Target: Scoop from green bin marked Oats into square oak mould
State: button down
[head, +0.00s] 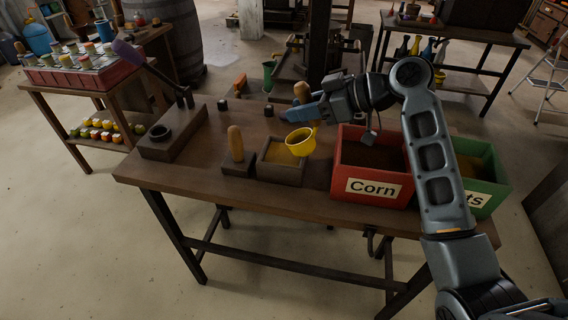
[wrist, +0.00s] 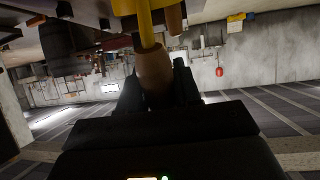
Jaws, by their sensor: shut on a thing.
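My gripper (head: 298,112) is shut on the wooden handle of a yellow scoop (head: 300,141). The handle (wrist: 153,75) also shows between the fingers in the wrist view, with the yellow shaft beyond it. In the head view the scoop's cup is over the back right part of the square mould (head: 279,175). The cup looks tilted; I cannot tell what is in it. The mould is a dark wooden square with tan fill inside. The green bin (head: 489,186) stands at the table's right end, its label partly hidden by my arm, with "ts" showing.
A red bin (head: 372,190) marked Corn stands between the mould and the green bin. A wooden-handled tamper (head: 236,143) stands left of the mould. A dark lever press (head: 172,138) is at the table's left end. Small dark weights (head: 222,105) sit at the back.

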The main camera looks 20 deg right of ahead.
aim_at(304, 83)
jog(key=c, duration=1.4)
grip_release()
grip_shut()
jog(key=shift+r+p, duration=2.35)
jog(key=shift+r, duration=1.2)
jog(key=shift+f, duration=0.1)
jog(key=shift+f+b, duration=0.25)
jog(key=shift+b, duration=0.65)
jog(key=shift+t+y+b, duration=0.5)
jog(key=shift+b, duration=0.15)
jog(key=t+y+b, duration=0.2)
jog(key=b, duration=0.6)
jog(key=shift+r+y+b, duration=0.1)
jog(key=shift+y+b, duration=0.2)
jog(key=shift+b, duration=0.1)
jog(key=shift+r+t, duration=0.2)
jog(key=shift+t, duration=0.1)
